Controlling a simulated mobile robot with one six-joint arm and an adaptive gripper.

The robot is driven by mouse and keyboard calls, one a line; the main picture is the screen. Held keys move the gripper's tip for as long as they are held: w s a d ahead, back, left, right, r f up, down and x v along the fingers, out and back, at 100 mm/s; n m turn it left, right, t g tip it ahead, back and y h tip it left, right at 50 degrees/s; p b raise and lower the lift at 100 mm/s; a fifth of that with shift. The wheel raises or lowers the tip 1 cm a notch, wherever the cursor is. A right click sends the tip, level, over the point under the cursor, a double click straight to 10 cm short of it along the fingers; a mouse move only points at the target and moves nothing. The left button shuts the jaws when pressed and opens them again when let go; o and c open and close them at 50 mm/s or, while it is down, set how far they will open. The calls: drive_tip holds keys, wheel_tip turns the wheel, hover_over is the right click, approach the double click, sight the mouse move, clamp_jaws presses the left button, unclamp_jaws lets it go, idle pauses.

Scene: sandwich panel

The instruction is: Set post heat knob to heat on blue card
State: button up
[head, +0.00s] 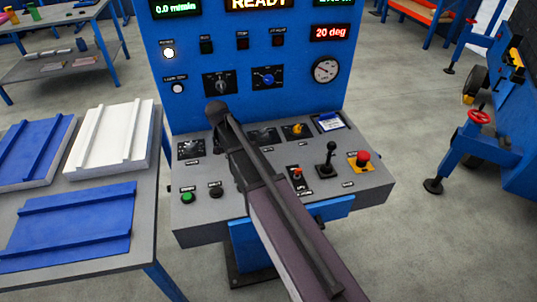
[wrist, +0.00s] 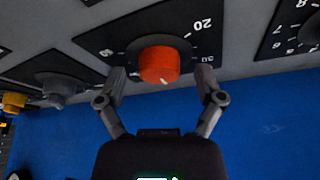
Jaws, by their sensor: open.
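In the wrist view an orange-red knob (wrist: 159,65) sits on a black dial plate (wrist: 107,41) with a printed scale, where 20 and part of another number show. My gripper (wrist: 161,74) is open, with one finger on each side of the knob and nothing held; I cannot tell whether either finger touches it. In the head view my arm hides this knob and the gripper. The blue-edged card (head: 331,122) lies at the back right of the sloped desk, its writing too small to read. I cannot read which knob is labelled post heat.
A grey knob (wrist: 62,86) and a yellow knob (wrist: 14,102) stand beside it in the wrist view. The desk also carries a joystick (head: 327,159), a red stop button (head: 363,158) and a green button (head: 187,197). A table with panels (head: 112,137) stands left.

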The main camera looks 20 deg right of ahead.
drive_tip(key=shift+d+n+y, duration=0.1)
drive_tip(key=shift+n+y, duration=0.45)
drive_tip(key=shift+n, duration=0.85)
drive_tip(key=shift+n+y, duration=0.55)
drive_tip(key=shift+n, duration=0.85)
drive_tip(key=shift+n+g+y, duration=0.3)
drive_tip(key=shift+n+y, duration=0.6)
drive_tip(key=shift+n, duration=1.8)
drive_tip(key=n+g+y, duration=0.1)
drive_tip(key=n, duration=0.4)
drive_tip(key=shift+w+d, duration=0.1)
drive_tip(key=shift+w, duration=0.05)
drive_tip(key=n+g+y, duration=0.1)
drive_tip(key=n+g, duration=0.1)
drive_tip(key=n, duration=0.3)
drive_tip(key=shift+n, duration=0.3)
drive_tip(key=p+v, duration=0.2)
drive_tip(key=shift+r, duration=0.3)
drive_tip(key=w+p+v, duration=0.1)
drive_tip(key=p+v, duration=1)
drive_tip(key=s+d+m+h, duration=0.2)
drive_tip(key=s+m, duration=0.6)
drive_tip(key=s, duration=0.5)
drive_tip(key=s+d+m+h+p, duration=0.1)
drive_tip(key=s+m+h, duration=0.1)
drive_tip(key=s+m, duration=0.7)
drive_tip(key=shift+s+d+g, duration=0.3)
drive_tip(key=shift+s+d, duration=0.1)
drive_tip(key=shift+s, duration=1.5)
